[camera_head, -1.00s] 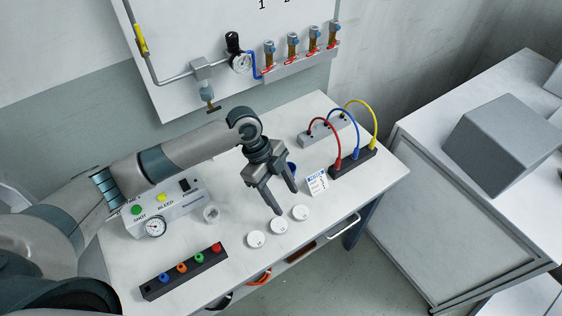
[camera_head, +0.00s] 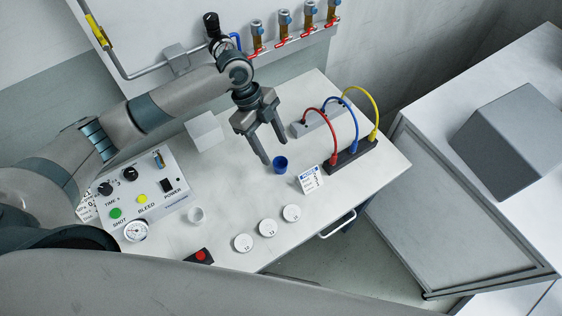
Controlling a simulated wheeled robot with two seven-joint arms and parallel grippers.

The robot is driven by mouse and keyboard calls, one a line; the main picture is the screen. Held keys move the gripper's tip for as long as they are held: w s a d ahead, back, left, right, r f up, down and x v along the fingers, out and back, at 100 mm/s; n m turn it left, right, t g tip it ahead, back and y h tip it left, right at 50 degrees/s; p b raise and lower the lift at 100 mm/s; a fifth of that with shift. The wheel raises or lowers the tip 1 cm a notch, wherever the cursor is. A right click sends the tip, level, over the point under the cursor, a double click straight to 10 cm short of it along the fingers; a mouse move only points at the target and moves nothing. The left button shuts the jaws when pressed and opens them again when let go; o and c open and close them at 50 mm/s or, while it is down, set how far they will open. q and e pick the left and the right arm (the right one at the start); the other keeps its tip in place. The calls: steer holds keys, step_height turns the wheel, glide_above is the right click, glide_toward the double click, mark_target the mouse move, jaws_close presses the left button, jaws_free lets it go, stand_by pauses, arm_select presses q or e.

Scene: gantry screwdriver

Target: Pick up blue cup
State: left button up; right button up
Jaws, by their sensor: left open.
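The blue cup (camera_head: 280,165) stands on the white table, right of its middle, left of a small printed card. My left gripper (camera_head: 276,153) is open, with its fingers pointing down beside and above the cup. In the picture its fingertips lie close to the cup's left and upper edge; I cannot tell whether they touch it. Nothing is between the fingers that I can make out. My right gripper is not in view, though a large grey arm part of mine crosses the bottom.
The white table (camera_head: 235,200) also holds a printed card (camera_head: 309,180), a cable block (camera_head: 351,157) with red, blue and yellow cables, three white discs (camera_head: 268,228), a clear cup (camera_head: 196,215), a control box (camera_head: 143,193) and a white cube (camera_head: 204,131). A grey box (camera_head: 508,143) stands right.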

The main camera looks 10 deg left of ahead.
mark_target(280, 163)
arm_select(q)
steer(key=shift+p+x, duration=0.35)
steer(key=shift+x, duration=0.8)
steer(key=shift+w+f, duration=0.1)
steer(key=shift+d+f+p, duration=0.2)
steer(key=shift+f+p, duration=0.25)
steer(key=p+x, duration=0.1)
steer(key=x, duration=0.2)
steer(key=shift+d+f, duration=0.1)
steer(key=shift+f, duration=0.5)
steer(key=c, duration=1.1)
